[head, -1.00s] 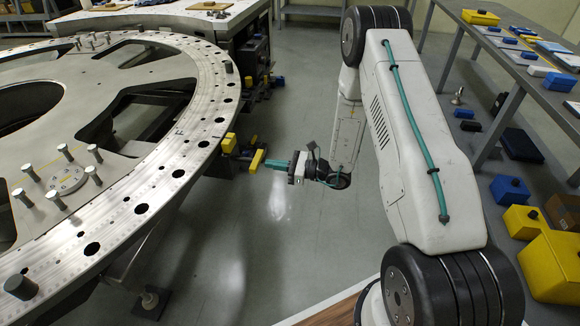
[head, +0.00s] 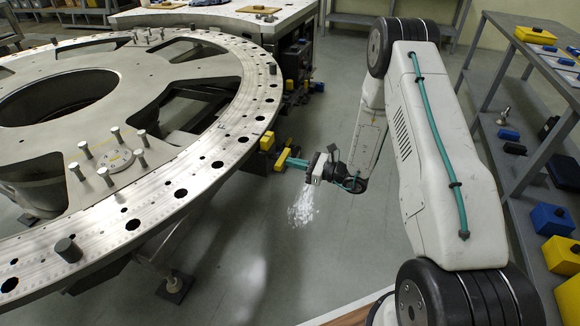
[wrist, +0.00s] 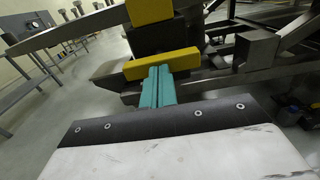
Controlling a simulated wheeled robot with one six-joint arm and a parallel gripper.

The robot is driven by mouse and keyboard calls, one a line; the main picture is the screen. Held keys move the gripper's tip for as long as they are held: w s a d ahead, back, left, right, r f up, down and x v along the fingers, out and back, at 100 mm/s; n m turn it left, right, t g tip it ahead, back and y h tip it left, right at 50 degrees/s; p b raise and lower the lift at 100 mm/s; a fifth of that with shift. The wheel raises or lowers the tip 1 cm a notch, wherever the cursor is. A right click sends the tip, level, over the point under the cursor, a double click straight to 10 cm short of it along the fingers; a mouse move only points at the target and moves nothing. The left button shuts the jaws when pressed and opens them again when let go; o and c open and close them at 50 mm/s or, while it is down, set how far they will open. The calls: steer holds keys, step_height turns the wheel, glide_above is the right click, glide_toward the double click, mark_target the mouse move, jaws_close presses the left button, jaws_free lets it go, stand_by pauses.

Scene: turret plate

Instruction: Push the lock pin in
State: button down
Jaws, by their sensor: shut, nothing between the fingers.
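A yellow bar (head: 282,159), which looks like the handle end of the lock pin, stands out just beyond the outer edge of the turret plate (head: 215,152). It also shows in the wrist view (wrist: 178,62), lying crosswise. A yellow block (head: 267,140) sits beside it at the plate's edge. My gripper (head: 291,162) has teal fingers, shut and empty, pointing at the bar. In the wrist view the fingertips (wrist: 156,72) meet the bar's face and seem to touch it. The pin's shaft behind the bar is hidden.
Upright pegs (head: 115,133) stand around a small disc on the plate. A support foot (head: 176,287) stands on the floor below the plate. A shelf (head: 515,125) with blue and yellow boxes is at right. The floor between is open.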

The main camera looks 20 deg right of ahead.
steer(key=shift+w+r, duration=0.1)
steer(key=shift+w, duration=0.15)
steer(key=v, duration=1.4)
steer(key=shift+s, duration=0.2)
